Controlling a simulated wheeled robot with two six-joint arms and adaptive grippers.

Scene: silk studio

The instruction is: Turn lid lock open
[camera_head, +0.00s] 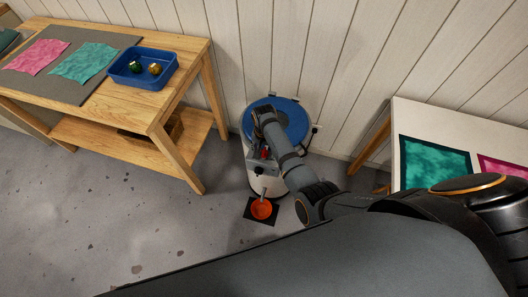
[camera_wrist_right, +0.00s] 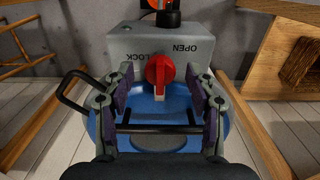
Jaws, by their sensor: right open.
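A pale drum-shaped machine with a blue lid (camera_head: 292,113) stands on the floor against the wall. The lid (camera_wrist_right: 160,140) has a black bar handle in the right wrist view. A grey box on the machine (camera_wrist_right: 124,47) is printed OPEN at right and LOCK at left, both upside down in this view. Its red lock knob (camera_wrist_right: 159,75) stands roughly upright in the picture, between the two words. My right gripper (camera_wrist_right: 160,72) is open, with one finger on each side of the knob and gaps visible. In the head view my right gripper (camera_head: 264,143) partly covers the box.
A wooden table (camera_head: 150,110) at left holds a blue tray (camera_head: 123,72) and dyed cloths. A white table (camera_head: 430,120) with cloths stands at right. The floor at lower left is clear.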

